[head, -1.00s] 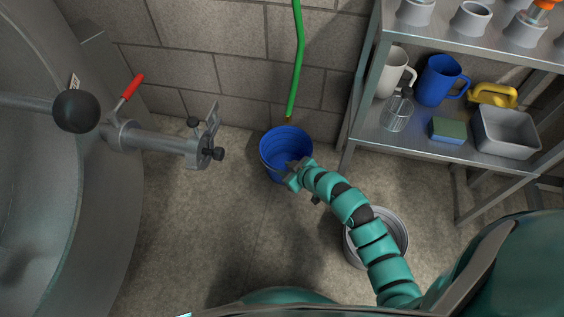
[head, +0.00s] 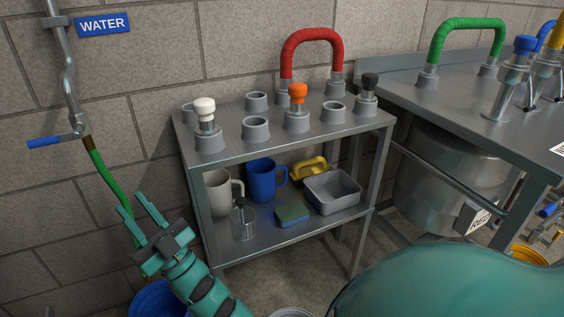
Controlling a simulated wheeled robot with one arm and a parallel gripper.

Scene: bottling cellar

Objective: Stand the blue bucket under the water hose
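The blue bucket (head: 158,298) stands at the bottom left, cut off by the picture's lower edge. The green water hose (head: 104,178) hangs down the wall from a brass fitting toward the bucket. Its lower part passes behind my gripper, and its end shows near the bucket's far rim; I cannot tell exactly how it sits over the opening. My gripper (head: 136,206) is open and empty, with two teal fingers apart and pointing up. It appears above the bucket, in front of the hose, with no contact with the bucket visible.
A blue-handled valve (head: 46,142) sits on the pipe by the WATER sign (head: 103,25). A metal shelf (head: 290,235) with mugs and a grey tub (head: 332,192) stands right of the bucket. A steel table (head: 470,118) is farther right.

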